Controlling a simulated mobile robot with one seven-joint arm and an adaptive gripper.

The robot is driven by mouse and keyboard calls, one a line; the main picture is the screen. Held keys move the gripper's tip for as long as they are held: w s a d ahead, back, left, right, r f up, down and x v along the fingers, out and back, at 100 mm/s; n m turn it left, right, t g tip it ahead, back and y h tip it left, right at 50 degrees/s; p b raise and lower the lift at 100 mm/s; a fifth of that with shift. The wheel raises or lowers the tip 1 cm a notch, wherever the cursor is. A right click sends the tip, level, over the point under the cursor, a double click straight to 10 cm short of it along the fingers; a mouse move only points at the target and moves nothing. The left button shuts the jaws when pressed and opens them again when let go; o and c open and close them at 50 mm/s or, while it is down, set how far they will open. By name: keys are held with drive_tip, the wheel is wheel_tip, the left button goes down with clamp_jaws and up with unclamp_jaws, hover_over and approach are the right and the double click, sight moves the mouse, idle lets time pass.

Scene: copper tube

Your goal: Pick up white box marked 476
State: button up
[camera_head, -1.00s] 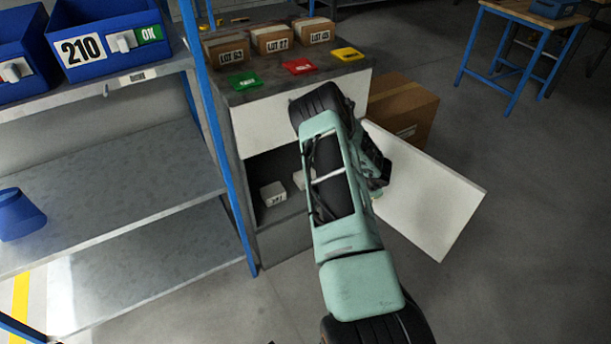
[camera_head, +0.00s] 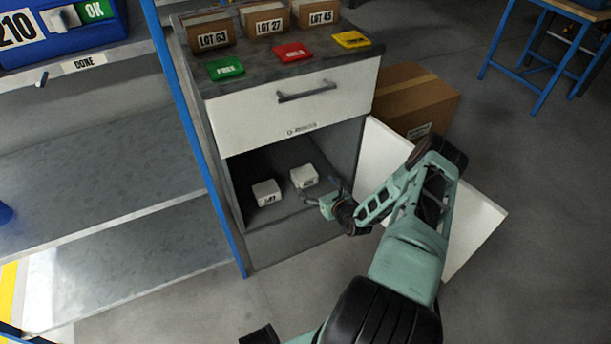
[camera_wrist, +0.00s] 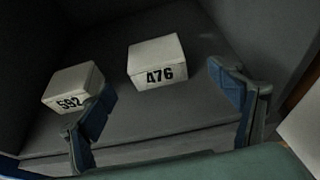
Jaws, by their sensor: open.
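The white box marked 476 (camera_wrist: 154,62) sits upright on the cabinet's lower shelf, its number facing the wrist camera. In the head view it is the right one of two small white boxes (camera_head: 304,176). The other white box, marked 592 (camera_wrist: 73,88), sits to its left; it also shows in the head view (camera_head: 266,192). My gripper (camera_wrist: 170,115) is open and empty, its fingers spread in front of the boxes. In the wrist view the left finger overlaps box 592, and box 476 lies between and beyond the fingers. In the head view my gripper (camera_head: 322,197) is at the compartment's front opening.
The cabinet door (camera_head: 470,222) stands open at the right, behind my arm. A closed white drawer (camera_head: 296,105) is above the compartment. A cardboard carton (camera_head: 415,98) stands on the floor to the right. Blue shelving (camera_head: 191,130) stands close on the left.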

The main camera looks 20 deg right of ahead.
sight(304, 175)
drive_tip(key=b+x, duration=0.1)
drive_tip(key=x, duration=0.3)
drive_tip(key=shift+w+a+f, duration=0.1)
drive_tip(key=shift+w+f, duration=0.1)
drive_tip(key=shift+w, duration=0.15)
drive_tip(key=b+x, duration=0.1)
drive_tip(key=x, duration=0.1)
drive_tip(key=b+x, duration=0.2)
drive_tip(key=shift+w+a+f, duration=0.25)
drive_tip(key=shift+w, duration=0.4)
drive_tip(key=shift+c, duration=0.3)
drive_tip(key=shift+r, duration=0.1)
drive_tip(key=c, duration=1.5)
